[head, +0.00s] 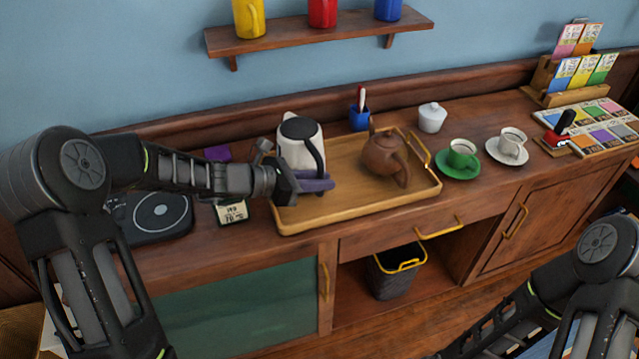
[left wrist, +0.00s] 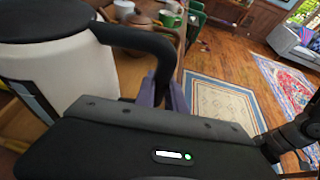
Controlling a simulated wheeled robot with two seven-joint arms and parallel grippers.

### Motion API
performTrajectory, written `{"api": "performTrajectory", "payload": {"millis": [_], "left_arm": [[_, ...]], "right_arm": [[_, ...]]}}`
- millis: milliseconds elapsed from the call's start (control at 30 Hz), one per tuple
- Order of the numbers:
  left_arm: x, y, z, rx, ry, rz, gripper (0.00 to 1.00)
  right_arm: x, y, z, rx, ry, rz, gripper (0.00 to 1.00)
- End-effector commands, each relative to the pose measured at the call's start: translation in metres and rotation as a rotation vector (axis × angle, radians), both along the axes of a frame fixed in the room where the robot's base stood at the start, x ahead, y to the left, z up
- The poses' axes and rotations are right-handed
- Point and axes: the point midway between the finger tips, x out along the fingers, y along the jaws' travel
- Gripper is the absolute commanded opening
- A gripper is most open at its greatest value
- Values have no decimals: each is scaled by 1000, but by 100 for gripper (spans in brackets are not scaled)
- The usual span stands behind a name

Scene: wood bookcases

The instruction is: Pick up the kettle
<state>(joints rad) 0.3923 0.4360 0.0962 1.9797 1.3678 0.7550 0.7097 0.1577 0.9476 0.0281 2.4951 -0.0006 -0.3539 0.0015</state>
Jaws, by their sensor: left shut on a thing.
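The kettle (head: 291,152) is white with a black lid and a black handle. It stands upright at the left end of the wooden tray (head: 345,214); I cannot tell whether its base touches the tray. My left gripper (head: 318,184) is at the kettle's handle, on its right side, with purple fingers shut on the handle. In the left wrist view the kettle's white body (left wrist: 50,72) fills the left, and the purple fingers (left wrist: 168,92) meet the lower part of the black handle. My right arm shows at the lower right of the head view, but its gripper is out of frame.
A brown teapot (head: 383,158) stands on the tray to the right of the kettle. A black kettle base (head: 155,212) lies on the counter at left. A green cup (head: 462,152) and a white cup (head: 511,140) stand right of the tray. A shelf (head: 330,32) hangs above.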

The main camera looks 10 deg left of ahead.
Motion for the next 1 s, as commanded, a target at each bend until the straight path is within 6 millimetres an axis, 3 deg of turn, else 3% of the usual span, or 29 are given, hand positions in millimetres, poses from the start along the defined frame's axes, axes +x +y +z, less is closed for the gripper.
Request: {"api": "performTrajectory", "payload": {"millis": [600,800,1000], "left_arm": [[0,0,139,4,-11,-2,0],[0,0,160,1,-7,-1,0],[0,0,163,2,-6,-1,0]], "right_arm": [[-1,0,8,-2,3,-1,36],[-1,-1,9,-2,4,-1,36],[-1,0,9,-2,4,-1,36]]}}
